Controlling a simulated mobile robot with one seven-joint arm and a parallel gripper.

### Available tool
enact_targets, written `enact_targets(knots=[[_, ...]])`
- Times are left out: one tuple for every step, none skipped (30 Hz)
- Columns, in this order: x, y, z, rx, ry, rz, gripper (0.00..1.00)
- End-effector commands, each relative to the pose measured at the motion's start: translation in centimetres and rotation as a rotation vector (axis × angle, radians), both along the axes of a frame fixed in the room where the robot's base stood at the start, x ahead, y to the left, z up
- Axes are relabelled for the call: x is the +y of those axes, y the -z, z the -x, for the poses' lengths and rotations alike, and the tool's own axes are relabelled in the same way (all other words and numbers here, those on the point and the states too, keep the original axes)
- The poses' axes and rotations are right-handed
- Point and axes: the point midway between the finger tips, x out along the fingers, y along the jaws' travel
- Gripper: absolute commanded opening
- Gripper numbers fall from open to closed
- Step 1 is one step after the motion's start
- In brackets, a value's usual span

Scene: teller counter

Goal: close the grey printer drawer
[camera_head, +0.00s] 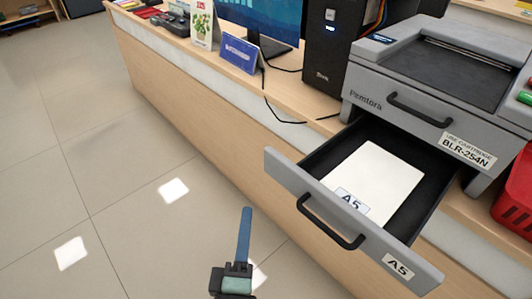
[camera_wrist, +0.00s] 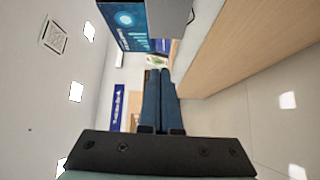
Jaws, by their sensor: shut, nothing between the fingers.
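The grey printer (camera_head: 440,85) stands on the counter at the right of the head view. Its lower grey drawer (camera_head: 290,178) is pulled far out over the counter's front edge. The drawer front has a black bar handle (camera_head: 330,222) and an A5 label, and white paper (camera_head: 378,178) lies inside. A second closed front with its own black handle (camera_head: 418,110) is above it. My gripper (camera_head: 245,212) is left of the drawer front, over the floor, and apart from it. Its blue fingers are together and empty, as the wrist view (camera_wrist: 160,75) also shows. The drawer is not visible in the wrist view.
The wooden counter (camera_head: 185,85) runs from upper left to lower right. A black computer tower (camera_head: 328,50), a monitor (camera_head: 262,20), a blue sign (camera_head: 239,54) and cables stand left of the printer. A red basket (camera_head: 515,195) is at the right edge. The tiled floor in front is clear.

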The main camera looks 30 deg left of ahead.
Motion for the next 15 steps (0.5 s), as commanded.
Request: enact_targets(knots=[[0.2,0.0,0.7,0.005,-0.009,0.032,0.0],[0.2,0.2,0.9,0.003,-0.013,0.047,0.0],[0.3,0.5,1.1,0.003,-0.016,0.06,0.0],[0.3,0.6,1.2,0.002,-0.017,0.066,0.0],[0.4,0.7,1.1,0.001,-0.018,0.07,0.0],[0.5,0.8,1.0,0.0,-0.019,0.072,0.0],[0.6,0.9,0.8,-0.001,-0.019,0.071,0.0],[0.7,0.9,0.5,-0.001,-0.018,0.07,0.0],[0.8,0.9,0.1,-0.002,-0.018,0.07,0.0],[1.0,0.9,-0.3,-0.002,-0.018,0.069,0.0],[1.2,0.9,-0.6,-0.002,-0.018,0.069,0.0],[1.4,0.8,-1.2,-0.003,-0.018,0.068,0.0],[1.6,0.8,-1.6,-0.003,-0.017,0.068,0.0],[1.8,0.9,-2.1,-0.003,-0.017,0.067,0.0],[2.1,0.8,-2.7,-0.003,-0.017,0.067,0.0]])
